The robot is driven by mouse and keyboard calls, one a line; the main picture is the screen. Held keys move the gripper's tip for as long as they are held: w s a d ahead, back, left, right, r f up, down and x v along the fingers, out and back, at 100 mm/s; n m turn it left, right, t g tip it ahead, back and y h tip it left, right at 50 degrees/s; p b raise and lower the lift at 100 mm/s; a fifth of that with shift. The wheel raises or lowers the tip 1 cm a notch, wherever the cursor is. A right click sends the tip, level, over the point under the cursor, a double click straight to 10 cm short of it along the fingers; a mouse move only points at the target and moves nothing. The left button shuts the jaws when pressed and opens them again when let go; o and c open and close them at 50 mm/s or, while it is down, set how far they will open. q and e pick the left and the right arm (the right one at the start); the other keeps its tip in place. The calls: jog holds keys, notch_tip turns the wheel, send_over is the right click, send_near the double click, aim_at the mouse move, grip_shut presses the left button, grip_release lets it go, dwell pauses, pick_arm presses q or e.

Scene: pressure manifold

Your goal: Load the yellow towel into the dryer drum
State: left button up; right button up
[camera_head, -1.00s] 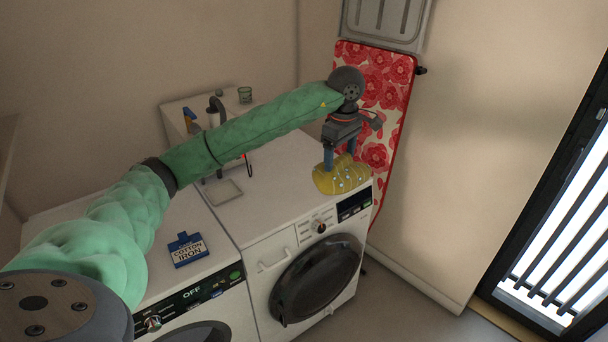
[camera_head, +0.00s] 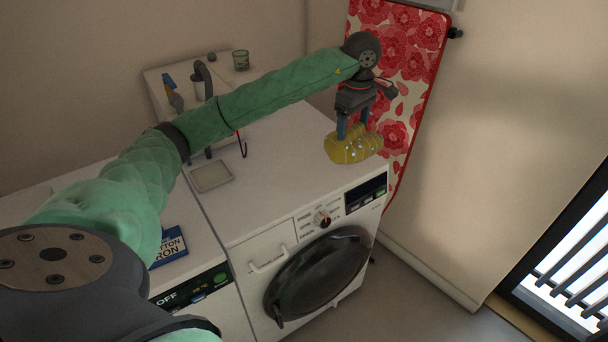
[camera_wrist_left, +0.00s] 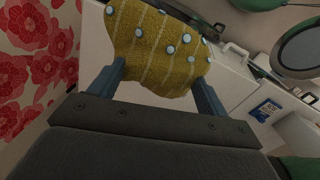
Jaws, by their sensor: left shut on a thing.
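The yellow towel (camera_head: 354,148), with pale stripes and light blue-white dots, is bunched above the right rear part of the dryer top. My left gripper (camera_head: 353,136) points down and is shut on it; the left wrist view shows the towel (camera_wrist_left: 158,48) between the two fingers (camera_wrist_left: 158,82). I cannot tell whether the towel touches the top. The dryer (camera_head: 240,232) is the white machine on the right. Its round dark door (camera_head: 318,272) faces front and looks closed, hiding the drum. My right gripper is not in view.
A second white machine (camera_head: 240,310) with an OFF display stands at left, with a blue sign (camera_head: 172,246) on top. A red floral ironing board (camera_head: 400,60) leans behind the gripper.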

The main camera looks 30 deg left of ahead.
aim_at(351, 128)
pick_arm(q)
notch_tip(351, 128, down, 3)
jog(key=shift+s+r+b, duration=0.1)
jog(key=shift+r+b, duration=0.05)
jog(key=shift+b, duration=0.8)
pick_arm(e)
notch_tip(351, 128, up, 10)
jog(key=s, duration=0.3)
pick_arm(q)
jog(key=shift+a, duration=0.3)
jog(key=a+f+p, duration=0.2)
jog(key=a+f, duration=0.1)
jog(key=a+f+p, duration=0.2)
jog(key=a+f, duration=0.2)
jog(key=a+f+p, duration=0.2)
jog(key=a+f, duration=0.2)
jog(key=shift+w, duration=0.4)
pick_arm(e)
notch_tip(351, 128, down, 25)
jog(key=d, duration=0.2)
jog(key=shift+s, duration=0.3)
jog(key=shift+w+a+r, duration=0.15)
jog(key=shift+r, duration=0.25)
pick_arm(q)
jog(key=o, duration=1.6)
jog(key=shift+f, duration=0.1)
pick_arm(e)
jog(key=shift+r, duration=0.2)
